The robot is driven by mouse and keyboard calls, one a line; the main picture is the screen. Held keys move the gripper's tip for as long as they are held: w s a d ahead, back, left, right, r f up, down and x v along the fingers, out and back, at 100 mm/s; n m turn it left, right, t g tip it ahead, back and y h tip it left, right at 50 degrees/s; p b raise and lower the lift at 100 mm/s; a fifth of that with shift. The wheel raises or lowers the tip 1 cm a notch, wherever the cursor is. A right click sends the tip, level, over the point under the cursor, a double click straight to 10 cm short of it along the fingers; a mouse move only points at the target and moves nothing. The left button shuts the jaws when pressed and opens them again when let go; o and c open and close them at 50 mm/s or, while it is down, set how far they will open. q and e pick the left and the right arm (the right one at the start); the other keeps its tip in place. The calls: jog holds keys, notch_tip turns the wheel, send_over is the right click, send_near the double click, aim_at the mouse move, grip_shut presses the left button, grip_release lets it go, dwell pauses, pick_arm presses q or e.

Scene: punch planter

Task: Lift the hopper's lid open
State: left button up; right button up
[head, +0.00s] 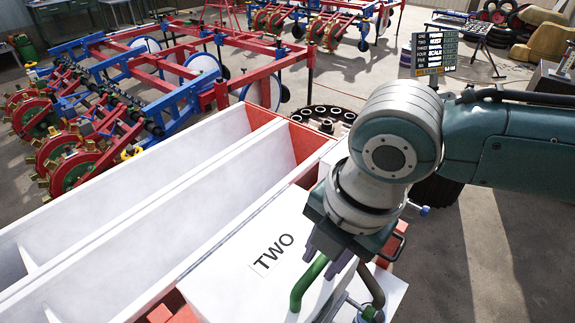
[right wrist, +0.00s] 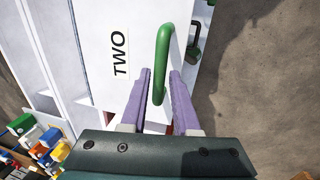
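The hopper's lid (head: 232,272) is a white panel labelled TWO at the bottom of the head view. It looks closed, and it also shows in the right wrist view (right wrist: 110,85). A green bent-bar handle (head: 303,284) stands up from it. My right gripper (head: 332,262) is over the lid, pointing down at the handle. In the right wrist view its purple fingers (right wrist: 160,74) are apart, with the green handle (right wrist: 163,45) between them and a gap visible beside the bar. My left gripper is not in view.
Long white open troughs (head: 150,185) lie left of the lid. A dark hooked latch (head: 372,286) is just right of the handle. Red and blue planter frames (head: 165,60) stand behind. A signboard (head: 434,52) stands at the back right.

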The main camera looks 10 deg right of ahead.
grip_shut()
dwell(1.0)
